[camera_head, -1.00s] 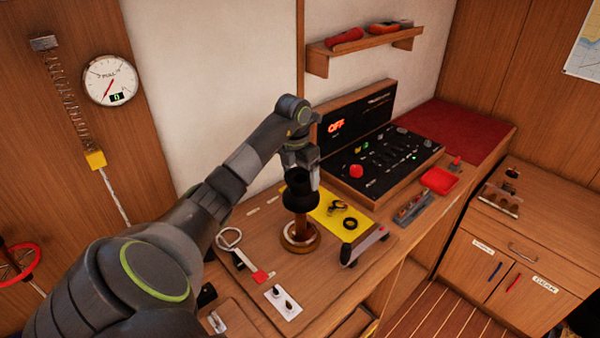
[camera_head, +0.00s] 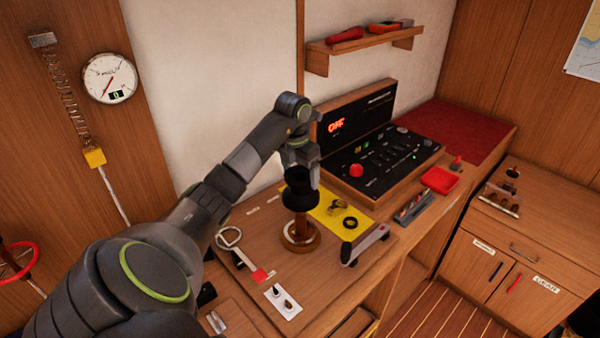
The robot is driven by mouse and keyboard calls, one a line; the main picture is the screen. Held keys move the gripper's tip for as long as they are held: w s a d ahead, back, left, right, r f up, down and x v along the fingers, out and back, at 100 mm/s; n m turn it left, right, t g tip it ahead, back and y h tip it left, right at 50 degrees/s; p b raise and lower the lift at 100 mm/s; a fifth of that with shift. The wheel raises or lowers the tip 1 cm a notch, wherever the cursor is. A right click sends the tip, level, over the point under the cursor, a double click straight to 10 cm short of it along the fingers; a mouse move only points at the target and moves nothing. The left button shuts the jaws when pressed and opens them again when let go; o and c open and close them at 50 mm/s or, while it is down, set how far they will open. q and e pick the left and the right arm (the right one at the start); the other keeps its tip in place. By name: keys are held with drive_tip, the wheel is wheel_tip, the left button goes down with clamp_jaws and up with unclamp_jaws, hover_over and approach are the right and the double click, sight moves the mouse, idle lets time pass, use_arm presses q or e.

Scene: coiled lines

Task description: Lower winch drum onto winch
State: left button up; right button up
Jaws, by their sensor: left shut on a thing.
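The black winch drum (camera_head: 299,192) is in the camera_head view, near the middle of the wooden bench. It sits around the upper part of the brown upright post of the winch (camera_head: 300,229), above its round wooden base. A length of bare post shows between the drum and the base. My left gripper (camera_head: 300,168) points down over the drum and is shut on it at its top. The fingertips are partly hidden by the drum and the arm. My right gripper is not in view.
A yellow mat (camera_head: 326,206) with small dark rings lies just behind the winch. A handled tool (camera_head: 364,244) lies to its right, and a white ring-ended handle (camera_head: 230,238) to its left. A black control panel (camera_head: 380,160) stands behind. A red tray (camera_head: 440,180) is farther right.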

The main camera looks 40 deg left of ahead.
use_arm(q)
drive_tip(key=shift+f, duration=0.15)
drive_tip(key=shift+f+b, duration=0.85)
drive_tip(key=shift+b, duration=0.05)
drive_tip(key=shift+f+b, duration=1.7)
drive_tip(key=shift+f, duration=0.3)
drive_tip(key=shift+f+b, duration=3)
drive_tip(key=shift+f, duration=0.65)
drive_tip(key=shift+f, duration=0.2)
drive_tip(key=o, duration=1)
drive_tip(key=shift+o, duration=0.5)
